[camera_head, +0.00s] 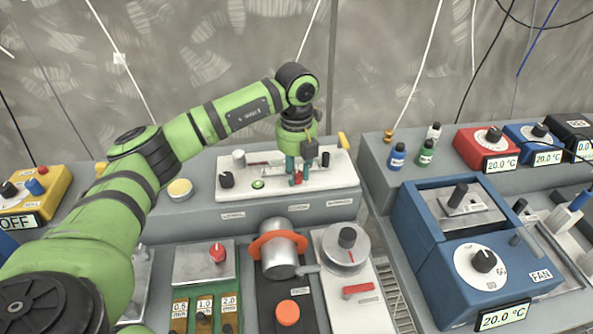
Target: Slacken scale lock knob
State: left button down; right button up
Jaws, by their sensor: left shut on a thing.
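My left gripper (298,178) points down over the white panel (280,193) on the grey bench, its teal fingers closed at a small red knob (298,179). The fingers and wrist hide part of this knob and the panel behind it. The panel also carries a black knob (226,180), a green button (258,184) and a black post (325,159). The labels below the panel are too small to read, so I cannot tell which control is named the scale lock. My right gripper is not in view.
In front stand a metal cylinder with an orange collar (280,249), an orange button (288,313) and a grey dial (346,247). A blue unit marked FAN (470,270) is on the right bench. A gap separates the two benches. Small bottles (397,156) stand behind.

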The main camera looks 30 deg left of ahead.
aim_at(297, 173)
pick_arm(q)
jog(key=shift+s+f+n, duration=0.1)
jog(key=shift+f+n, duration=0.05)
jog(key=shift+n, duration=0.45)
jog(key=c, duration=1)
grip_release()
jog(key=shift+r, duration=0.2)
jog(key=shift+r, duration=0.35)
notch_tip(297, 173, up, 11)
jog(key=shift+r, duration=0.1)
